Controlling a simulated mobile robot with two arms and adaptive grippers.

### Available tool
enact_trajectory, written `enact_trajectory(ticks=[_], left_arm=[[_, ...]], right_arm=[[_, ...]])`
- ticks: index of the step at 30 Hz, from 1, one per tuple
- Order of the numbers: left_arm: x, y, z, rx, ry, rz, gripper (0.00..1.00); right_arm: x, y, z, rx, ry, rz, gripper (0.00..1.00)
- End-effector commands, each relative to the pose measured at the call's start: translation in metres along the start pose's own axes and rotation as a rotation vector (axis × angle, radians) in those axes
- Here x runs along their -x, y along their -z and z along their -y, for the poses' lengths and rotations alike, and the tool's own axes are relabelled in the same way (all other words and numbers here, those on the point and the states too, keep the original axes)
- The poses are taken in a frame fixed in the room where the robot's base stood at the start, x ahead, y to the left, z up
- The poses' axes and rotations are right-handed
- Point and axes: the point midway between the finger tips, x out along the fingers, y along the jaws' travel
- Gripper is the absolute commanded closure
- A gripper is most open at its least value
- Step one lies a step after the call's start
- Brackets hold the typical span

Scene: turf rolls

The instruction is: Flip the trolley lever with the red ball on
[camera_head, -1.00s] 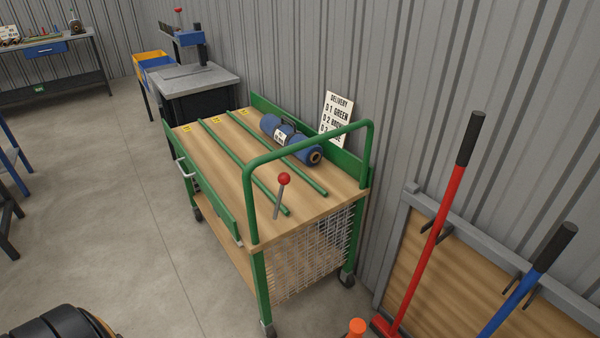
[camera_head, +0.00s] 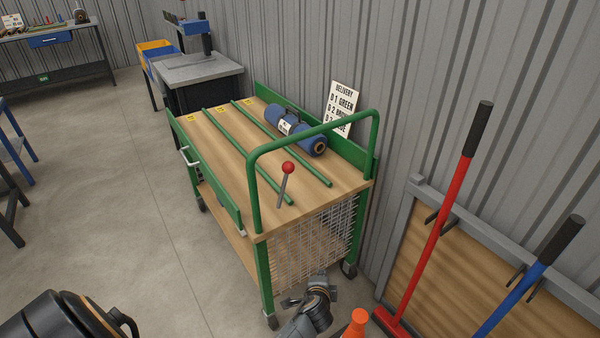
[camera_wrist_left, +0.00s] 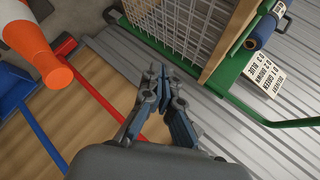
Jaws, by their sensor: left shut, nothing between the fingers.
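The trolley (camera_head: 236,155) has a wooden top and a green frame. Its lever (camera_head: 283,188) is a grey rod with a red ball (camera_head: 288,167) on top, standing at the near end of the top, tilted slightly right. My left gripper (camera_head: 318,287) is low in front of the trolley's mesh end, below the top and well apart from the lever. In the left wrist view its fingers (camera_wrist_left: 160,76) are together and empty, with the mesh (camera_wrist_left: 182,25) beyond them. The lever does not show in that view. My right gripper is not in view.
A blue roll (camera_head: 313,144) lies on the trolley top near the wall, by a delivery sign (camera_head: 341,104). The green hoop (camera_head: 310,130) rises over the near end. An orange cone (camera_head: 357,322) and red (camera_head: 440,220) and blue (camera_head: 530,275) handled tools stand at right.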

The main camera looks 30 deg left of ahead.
Motion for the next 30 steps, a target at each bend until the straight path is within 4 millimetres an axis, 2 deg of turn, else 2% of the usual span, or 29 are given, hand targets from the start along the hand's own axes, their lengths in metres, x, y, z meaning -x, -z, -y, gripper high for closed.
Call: enact_trajectory(ticks=[1, 3, 6, 9, 13, 22, 26, 30], left_arm=[[0.005, 0.008, 0.059, -0.043, 0.109, 0.022, 1.00], [0.019, 0.010, 0.126, -0.101, 0.232, 0.074, 1.00], [0.043, 0.007, 0.196, -0.155, 0.364, 0.150, 1.00], [0.063, 0.001, 0.239, -0.182, 0.444, 0.211, 1.00], [0.075, -0.003, 0.261, -0.197, 0.488, 0.248, 1.00], [0.076, -0.003, 0.263, -0.198, 0.491, 0.250, 1.00], [0.071, -0.004, 0.265, -0.199, 0.490, 0.249, 1.00], [0.056, -0.008, 0.276, -0.198, 0.491, 0.251, 1.00]], right_arm=[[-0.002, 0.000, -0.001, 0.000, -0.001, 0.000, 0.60], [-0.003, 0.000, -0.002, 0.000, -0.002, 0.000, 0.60], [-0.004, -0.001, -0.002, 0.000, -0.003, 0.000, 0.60], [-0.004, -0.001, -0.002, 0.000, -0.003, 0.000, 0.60], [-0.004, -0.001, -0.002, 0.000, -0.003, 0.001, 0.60], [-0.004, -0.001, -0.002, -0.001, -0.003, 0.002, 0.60], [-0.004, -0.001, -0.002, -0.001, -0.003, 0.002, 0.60], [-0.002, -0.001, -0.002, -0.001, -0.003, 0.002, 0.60]])
